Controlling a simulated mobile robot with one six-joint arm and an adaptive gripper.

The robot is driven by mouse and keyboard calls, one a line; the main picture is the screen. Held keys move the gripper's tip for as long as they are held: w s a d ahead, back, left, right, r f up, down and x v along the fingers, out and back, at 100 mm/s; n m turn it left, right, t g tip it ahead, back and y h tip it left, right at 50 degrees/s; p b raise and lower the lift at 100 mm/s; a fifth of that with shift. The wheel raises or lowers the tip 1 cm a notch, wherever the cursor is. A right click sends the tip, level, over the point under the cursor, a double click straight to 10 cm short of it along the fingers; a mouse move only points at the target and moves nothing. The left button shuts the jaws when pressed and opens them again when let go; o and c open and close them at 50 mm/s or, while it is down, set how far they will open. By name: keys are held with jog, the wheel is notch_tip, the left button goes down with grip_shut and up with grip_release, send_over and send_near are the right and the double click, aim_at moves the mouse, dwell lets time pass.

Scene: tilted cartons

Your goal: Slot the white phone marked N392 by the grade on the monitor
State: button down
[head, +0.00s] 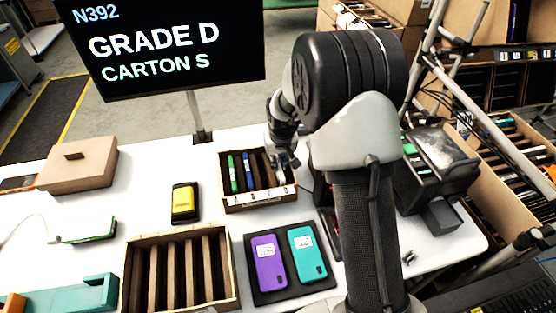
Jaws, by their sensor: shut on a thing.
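The monitor (165,45) reads N392, GRADE D, CARTON S. A small wooden carton (256,204) with upright slots stands beyond the middle of the table. A green phone (232,174) and a blue phone (248,172) stand in its left slots, and small labels run along its front edge. My gripper (284,162) is at the carton's right end, shut on a pale thing that looks like the white phone. Its marking cannot be read. My arm hides part of this area, and I cannot tell how deep the phone sits in the slot.
A larger carton (133,285) with empty slots stands at the front. A dark tray (292,289) holds a purple phone (268,261) and a teal phone (307,254). A yellow phone (185,201) lies on a black stand. A closed box (80,165) is at left, a black machine (437,165) at right.

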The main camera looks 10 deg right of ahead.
jog(key=shift+f, duration=0.25)
dwell(0.3)
dwell(0.4)
jog(key=c, duration=1.5)
grip_release()
jog(key=shift+c, duration=0.2)
jog(key=v, duration=1.2)
notch_tip(320, 180, up, 7)
jog(key=p, duration=0.5)
